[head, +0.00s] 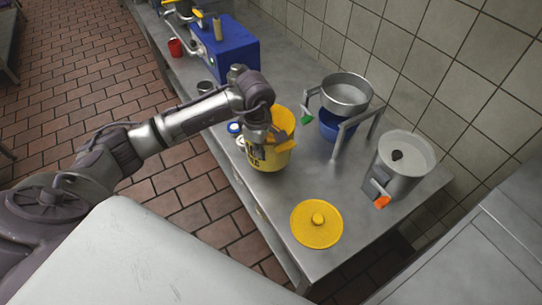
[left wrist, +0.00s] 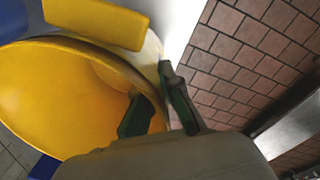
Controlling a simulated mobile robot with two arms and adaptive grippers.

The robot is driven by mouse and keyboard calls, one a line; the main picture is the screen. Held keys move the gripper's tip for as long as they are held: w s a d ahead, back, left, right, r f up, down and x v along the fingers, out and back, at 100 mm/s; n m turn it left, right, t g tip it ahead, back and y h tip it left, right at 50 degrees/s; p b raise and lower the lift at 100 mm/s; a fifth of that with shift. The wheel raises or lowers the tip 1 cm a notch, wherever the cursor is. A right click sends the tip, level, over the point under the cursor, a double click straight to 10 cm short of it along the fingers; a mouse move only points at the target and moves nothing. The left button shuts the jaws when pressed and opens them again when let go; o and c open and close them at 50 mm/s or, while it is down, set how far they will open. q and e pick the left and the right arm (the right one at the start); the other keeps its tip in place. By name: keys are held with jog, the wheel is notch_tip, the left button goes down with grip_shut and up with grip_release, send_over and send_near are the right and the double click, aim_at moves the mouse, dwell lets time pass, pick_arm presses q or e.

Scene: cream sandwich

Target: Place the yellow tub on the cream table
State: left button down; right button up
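The yellow tub (head: 268,159), with dark lettering on its side, is at the left edge of a long grey metal table (head: 265,200), the only work table I see clearly. Its open mouth also shows in the left wrist view (left wrist: 60,90). My left gripper (head: 270,138) is at the tub's rim. In the left wrist view its fingers (left wrist: 158,95) straddle the tub wall, one inside and one outside, close together on it. Whether the tub's base touches the table is hard to tell. My right gripper is not in view.
A yellow round lid (head: 316,225) lies at the table's near end. A metal pot (head: 402,163) with an orange tap, a stand with a steel bowl (head: 346,92), and a blue bowl (head: 335,128) stand to the right. A blue machine (head: 228,50) is farther back. Bare table surrounds the lid.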

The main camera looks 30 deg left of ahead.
aim_at(270, 161)
pick_arm(q)
jog(key=shift+w+d+f, duration=0.6)
jog(key=shift+w+d, duration=0.3)
jog(key=shift+d, duration=0.05)
jog(key=shift+w+d+f, duration=0.1)
jog(key=shift+d+f, duration=0.05)
jog(key=shift+f, duration=0.1)
notch_tip(270, 161, down, 3)
jog(key=shift+f+p, duration=0.1)
jog(key=shift+p, duration=0.7)
jog(key=shift+f, duration=0.4)
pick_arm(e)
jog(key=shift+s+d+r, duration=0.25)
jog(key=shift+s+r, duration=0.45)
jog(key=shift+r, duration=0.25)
pick_arm(q)
jog(key=shift+f, duration=0.15)
jog(key=c, duration=1.3)
grip_release()
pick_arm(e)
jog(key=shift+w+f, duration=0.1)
